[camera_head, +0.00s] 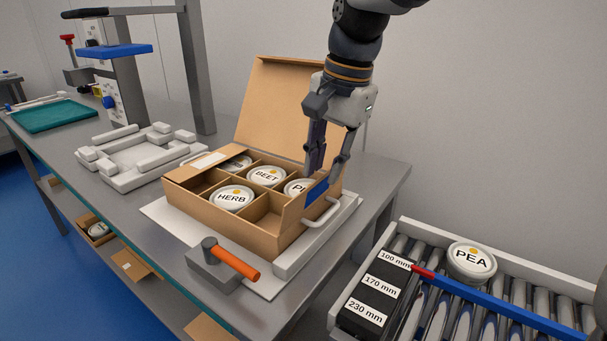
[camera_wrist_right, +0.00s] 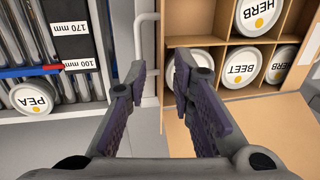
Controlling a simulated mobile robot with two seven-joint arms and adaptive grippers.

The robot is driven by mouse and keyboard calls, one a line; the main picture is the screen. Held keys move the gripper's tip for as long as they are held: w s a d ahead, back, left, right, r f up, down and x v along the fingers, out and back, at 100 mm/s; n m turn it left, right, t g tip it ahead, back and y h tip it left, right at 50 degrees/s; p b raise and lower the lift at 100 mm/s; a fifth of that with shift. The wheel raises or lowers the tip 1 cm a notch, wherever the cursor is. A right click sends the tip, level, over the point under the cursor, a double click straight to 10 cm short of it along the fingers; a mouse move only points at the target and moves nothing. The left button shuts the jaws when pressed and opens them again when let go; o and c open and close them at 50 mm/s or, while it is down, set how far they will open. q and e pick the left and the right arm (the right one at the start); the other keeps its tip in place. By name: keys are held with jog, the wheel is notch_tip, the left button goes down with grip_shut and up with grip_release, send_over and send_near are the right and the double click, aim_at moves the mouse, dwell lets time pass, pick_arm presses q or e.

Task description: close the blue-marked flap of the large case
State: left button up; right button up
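The large brown cardboard case (camera_head: 232,226) sits on the bench with its big lid (camera_head: 278,105) raised at the back. Its blue-marked flap (camera_head: 318,190) stands up at the right end, partly hidden by my gripper; its exact angle is hard to tell. My right gripper (camera_head: 322,172) points down at that end, close to the flap; I cannot tell whether it touches. In the right wrist view its fingers (camera_wrist_right: 162,72) are apart, with nothing clearly held. The case (camera_wrist_right: 195,40) shows at the right there. My left gripper is out of view.
Several tubs, such as HERB (camera_head: 231,196) and BEET (camera_head: 267,175), sit in the case's compartments. A clamp with an orange handle (camera_head: 236,262) stands in front. A white handle (camera_head: 323,214) is beside the flap. A roller conveyor with a PEA tub (camera_head: 472,261) lies right.

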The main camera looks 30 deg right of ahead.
aim_at(321, 178)
jog(key=shift+w+a+f, duration=0.1)
jog(key=shift+w+f, duration=0.1)
jog(key=shift+f, duration=0.65)
jog(key=shift+w+a+f, duration=0.1)
jog(key=shift+w+f, duration=0.1)
jog(key=shift+f, duration=0.6)
grip_shut()
